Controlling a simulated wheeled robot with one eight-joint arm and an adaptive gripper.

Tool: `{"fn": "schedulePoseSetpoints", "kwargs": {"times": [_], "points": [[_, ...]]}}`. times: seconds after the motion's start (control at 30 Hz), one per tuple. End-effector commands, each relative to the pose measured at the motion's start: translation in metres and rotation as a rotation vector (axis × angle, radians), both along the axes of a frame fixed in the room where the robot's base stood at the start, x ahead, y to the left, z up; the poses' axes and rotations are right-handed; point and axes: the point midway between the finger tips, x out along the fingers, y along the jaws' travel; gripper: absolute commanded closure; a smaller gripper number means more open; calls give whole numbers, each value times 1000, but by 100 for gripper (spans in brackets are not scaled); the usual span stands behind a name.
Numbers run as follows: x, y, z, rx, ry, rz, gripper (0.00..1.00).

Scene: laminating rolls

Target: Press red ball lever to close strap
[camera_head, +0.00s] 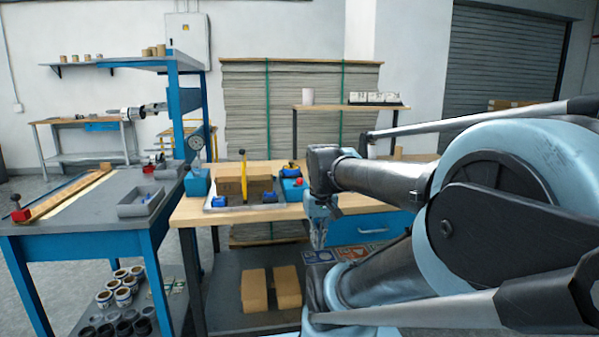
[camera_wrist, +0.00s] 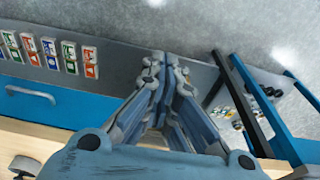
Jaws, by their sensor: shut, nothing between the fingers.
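Another small red knob (camera_head: 299,182) shows by a blue box on the middle bench, just left of my arm. I cannot tell for sure which is the lever. A yellow upright strip (camera_head: 243,170), perhaps the strap, stands before a brown block (camera_head: 260,186) on a grey tray (camera_head: 215,208) with blue clamps. My gripper (camera_head: 318,244) points down, shut and empty, at the bench's front edge, right of the tray. In the wrist view its fingers (camera_wrist: 166,68) lie together.
The middle bench (camera_head: 190,216) has a blue drawer (camera_head: 350,230) in front. Brown blocks (camera_head: 270,290) and several coloured packs (camera_wrist: 70,57) lie on its lower shelf. The left bench (camera_head: 90,215) holds a grey bin (camera_head: 145,207).

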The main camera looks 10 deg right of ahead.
Motion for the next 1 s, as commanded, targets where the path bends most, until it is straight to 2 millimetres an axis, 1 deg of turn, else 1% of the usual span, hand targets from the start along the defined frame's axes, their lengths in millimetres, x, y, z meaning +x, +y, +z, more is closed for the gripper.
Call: {"fn": "schedulePoseSetpoints", "kwargs": {"times": [0.03,0.2,0.37,0.5,0.67,0.7,0.87,0.9,0.97,1.0], "points": [[14,0,18,2,10,-2,100],[55,0,66,8,47,-5,100],[97,-1,106,14,82,-8,100],[135,-3,137,18,112,-10,100],[180,-5,168,24,148,-13,100],[191,-6,175,26,156,-13,100],[238,-9,199,33,190,-15,100],[250,-9,204,35,198,-16,100],[267,-10,211,37,212,-17,100],[278,-11,215,39,219,-17,100]]}}
